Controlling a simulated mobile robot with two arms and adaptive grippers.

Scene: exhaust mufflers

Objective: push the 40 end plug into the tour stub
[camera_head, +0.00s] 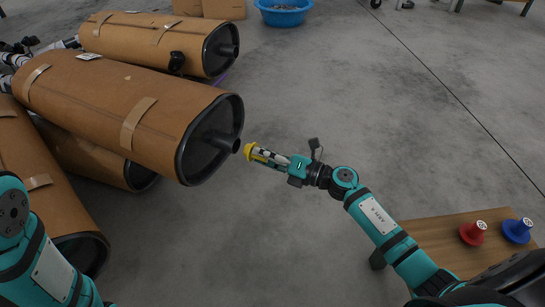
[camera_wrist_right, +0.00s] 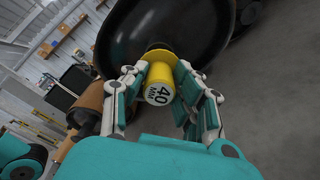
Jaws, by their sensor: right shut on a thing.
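My right gripper (camera_head: 262,155) is shut on the yellow 40 end plug (camera_head: 248,151), holding it by its body with the wide flange facing the muffler. In the right wrist view the fingers (camera_wrist_right: 163,92) close around the plug (camera_wrist_right: 160,82), whose end reads "40 MM". The dark tour stub (camera_head: 224,142) sticks out of the black end cap of the brown-wrapped muffler (camera_head: 115,105). The plug's flange is right at the stub's open end; I cannot tell whether they touch. My left arm shows at the lower left, its gripper out of view.
Other wrapped mufflers (camera_head: 155,38) lie behind and below this one. A wooden table (camera_head: 440,238) at the lower right holds a red plug (camera_head: 472,233) and a blue plug (camera_head: 517,231). A blue basin (camera_head: 284,15) stands at the back. The concrete floor between is clear.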

